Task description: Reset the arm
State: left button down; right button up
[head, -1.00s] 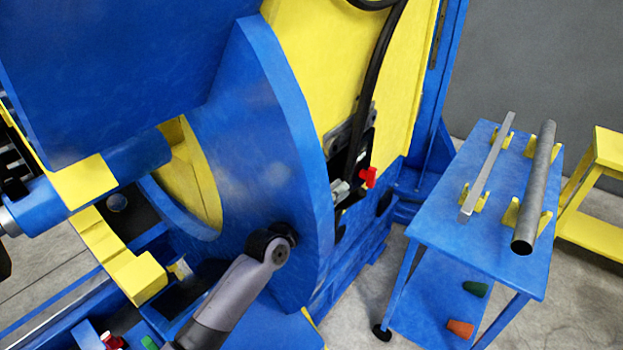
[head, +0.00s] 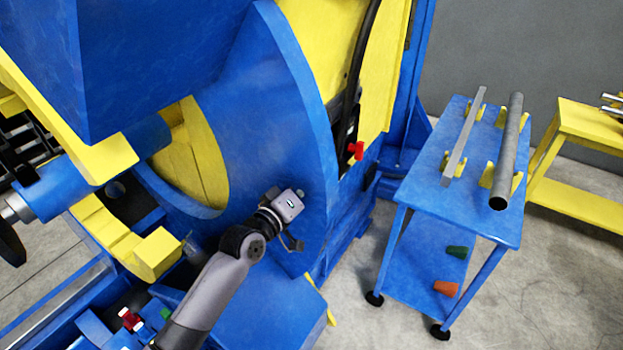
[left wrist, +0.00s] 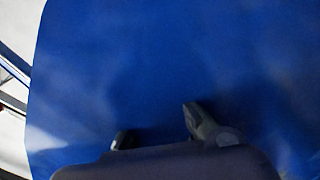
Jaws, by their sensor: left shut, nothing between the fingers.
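My left arm (head: 210,285) reaches in from the bottom of the head view, with its wrist in front of the big blue curved plate (head: 275,130) of the positioner. My left gripper (head: 293,243) is small and partly hidden behind the wrist there. In the left wrist view the gripper (left wrist: 158,125) shows as dark fingers before a broad blue surface (left wrist: 130,60). It is shut and empty; I cannot tell whether it touches the blue surface. My right gripper is in neither view.
A blue cart (head: 420,190) at right carries a grey square bar (head: 465,135) and a round pipe (head: 508,150) on yellow rests. Its lower shelf holds a green piece (head: 457,252) and an orange piece (head: 446,288). A red knob (head: 356,151) sits beside the plate. Floor (head: 540,290) is clear at lower right.

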pick_arm(q)
jog(key=s+a+f+m+g+y, duration=0.2)
jog(key=s+a+f, duration=0.2)
jog(key=s+f, duration=0.35)
jog(key=s+a+f+m+g+y, duration=0.1)
jog(key=s+a+f+g+y, duration=0.25)
jog(key=s+f, duration=0.35)
jog(key=s+a+f+m+g+y, duration=0.1)
jog(key=s+a+f+g+y, duration=0.15)
jog(key=s+a, duration=0.75)
jog(key=s+a+f+m+g+y, duration=0.1)
jog(key=s+a+g+y, duration=0.2)
jog(key=s+a, duration=0.7)
jog(key=s+d+f+b, duration=0.1)
jog(key=s+d+f, duration=0.1)
jog(key=f, duration=1.1)
jog(key=s+d+f, duration=0.2)
jog(key=f, duration=1.1)
jog(key=s+a+f+g, duration=0.2)
jog(key=s+a+f, duration=0.1)
jog(key=s+f, duration=1.4)
jog(key=shift+a+f+b, duration=0.2)
jog(key=shift+f+b, duration=0.1)
jog(key=shift+b, duration=0.1)
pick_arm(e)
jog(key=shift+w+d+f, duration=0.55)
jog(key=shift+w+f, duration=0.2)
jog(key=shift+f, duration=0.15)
